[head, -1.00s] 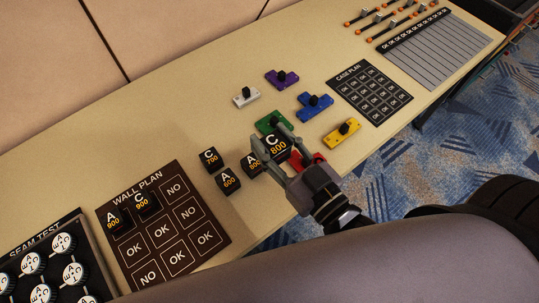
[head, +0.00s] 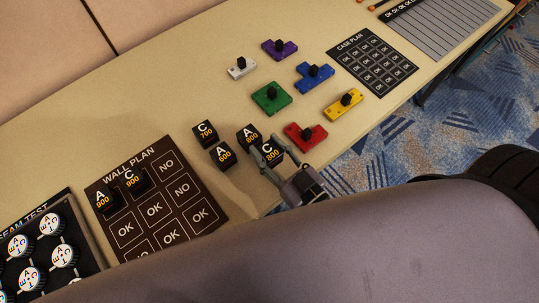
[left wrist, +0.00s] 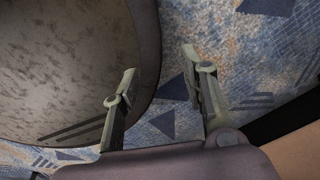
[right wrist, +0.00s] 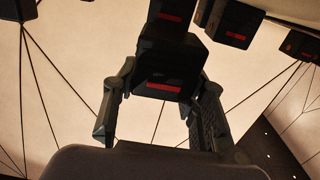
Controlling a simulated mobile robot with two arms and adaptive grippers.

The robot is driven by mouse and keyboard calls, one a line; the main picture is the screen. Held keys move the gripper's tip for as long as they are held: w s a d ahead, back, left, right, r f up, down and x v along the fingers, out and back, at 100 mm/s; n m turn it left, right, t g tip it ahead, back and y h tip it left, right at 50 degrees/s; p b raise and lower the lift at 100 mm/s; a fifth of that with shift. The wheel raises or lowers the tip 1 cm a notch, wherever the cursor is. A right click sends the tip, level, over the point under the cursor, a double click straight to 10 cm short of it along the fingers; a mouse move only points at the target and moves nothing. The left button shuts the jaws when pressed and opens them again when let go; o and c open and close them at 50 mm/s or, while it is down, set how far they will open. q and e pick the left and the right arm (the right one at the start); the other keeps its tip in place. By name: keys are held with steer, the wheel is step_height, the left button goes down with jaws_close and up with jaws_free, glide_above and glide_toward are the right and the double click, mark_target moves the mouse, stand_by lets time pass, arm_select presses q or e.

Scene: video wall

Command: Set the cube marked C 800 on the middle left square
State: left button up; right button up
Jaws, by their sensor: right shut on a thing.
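My right gripper (head: 278,168) is shut on the cube marked C 800 (head: 269,153), close to the table's front edge. The dark cube (right wrist: 166,65) also shows between the fingertips in the right wrist view. I cannot tell whether it touches the table. The middle left square (head: 127,230) of the dark wall plan (head: 217,211) reads OK and is bare, to the left of the gripper. Cubes A 900 (head: 104,200) and C 900 (head: 133,181) sit on the top row. My left gripper (left wrist: 160,82) is open and empty above the carpet, in the left wrist view only.
Cubes A 800 (head: 247,136), A 600 (head: 221,155) and C 700 (head: 205,133) stand close by the held cube. A red block (head: 306,137) lies to its right. The seam test board (head: 85,250) is at far left. My arm hides the plan's lower edge.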

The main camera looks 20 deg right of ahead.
mark_target(276, 165)
step_height(276, 165, down, 3)
steer(key=shift+r, duration=0.15)
arm_select(q)
steer(key=shift+s+f, duration=0.2)
steer(key=shift+s, duration=0.3)
steer(key=shift+s+f, duration=0.15)
steer(key=shift+s, duration=0.3)
arm_select(e)
steer(key=shift+f, duration=0.35)
steer(key=o, duration=0.7)
steer(key=shift+f, duration=0.15)
steer(key=o, duration=0.5)
arm_select(q)
steer(key=shift+w, duration=0.25)
